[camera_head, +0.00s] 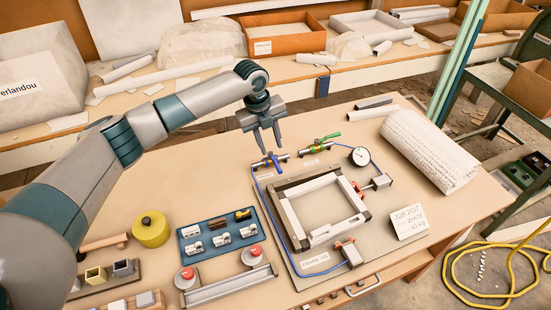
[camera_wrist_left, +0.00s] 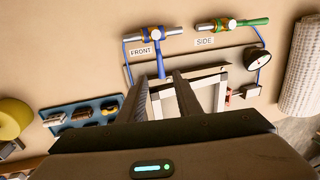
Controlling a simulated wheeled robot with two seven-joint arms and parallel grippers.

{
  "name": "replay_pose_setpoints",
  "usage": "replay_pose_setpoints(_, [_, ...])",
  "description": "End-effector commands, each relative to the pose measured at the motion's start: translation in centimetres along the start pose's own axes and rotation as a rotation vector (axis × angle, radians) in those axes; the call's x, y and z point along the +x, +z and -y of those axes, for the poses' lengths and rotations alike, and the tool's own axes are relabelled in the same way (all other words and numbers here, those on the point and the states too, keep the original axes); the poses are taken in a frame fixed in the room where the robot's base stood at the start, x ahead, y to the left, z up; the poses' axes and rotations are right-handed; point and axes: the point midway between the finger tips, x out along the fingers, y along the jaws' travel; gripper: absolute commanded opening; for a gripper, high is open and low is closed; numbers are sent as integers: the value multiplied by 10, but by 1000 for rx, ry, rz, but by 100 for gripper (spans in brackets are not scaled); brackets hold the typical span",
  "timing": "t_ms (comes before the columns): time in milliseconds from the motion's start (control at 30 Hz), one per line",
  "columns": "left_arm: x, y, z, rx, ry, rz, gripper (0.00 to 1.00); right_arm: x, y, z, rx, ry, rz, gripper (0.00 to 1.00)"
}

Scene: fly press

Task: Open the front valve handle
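The front valve (camera_wrist_left: 150,35) is a brass and silver pipe fitting with a blue handle (camera_wrist_left: 160,62), above the FRONT label in the wrist view. In the head view the front valve (camera_head: 270,162) sits at the back left of the base plate. My left gripper (camera_head: 272,150) hangs fingers-down just above and behind it. In the wrist view its two fingers (camera_wrist_left: 160,75) are apart, with the handle's end showing between their tips. I see no contact, and the exact gap is unclear. My right gripper is in neither view.
A side valve with a green handle (camera_wrist_left: 252,22) stands to the right, with a gauge (camera_head: 359,156) beyond it. A square metal frame (camera_head: 290,222) lies on the plate. A blue tray (camera_head: 190,248), a yellow cylinder (camera_head: 151,232) and a white roll (camera_head: 430,150) are around it.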

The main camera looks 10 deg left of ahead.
Motion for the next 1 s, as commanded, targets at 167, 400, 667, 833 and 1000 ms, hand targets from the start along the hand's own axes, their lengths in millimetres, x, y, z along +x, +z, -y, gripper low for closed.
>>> replay_pose_setpoints(167, [32,-1,0,-1,3,-1,31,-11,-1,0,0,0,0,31])
replay_pose_setpoints(400, [69,-1,0,-1,1,-2,31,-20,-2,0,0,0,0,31])
replay_pose_setpoints(667, [89,0,0,0,0,0,31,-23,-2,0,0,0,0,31])
replay_pose_setpoints(833, [91,0,0,1,0,0,31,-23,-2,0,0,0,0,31])
replay_pose_setpoints(1000, [90,0,0,1,0,0,27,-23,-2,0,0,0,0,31])
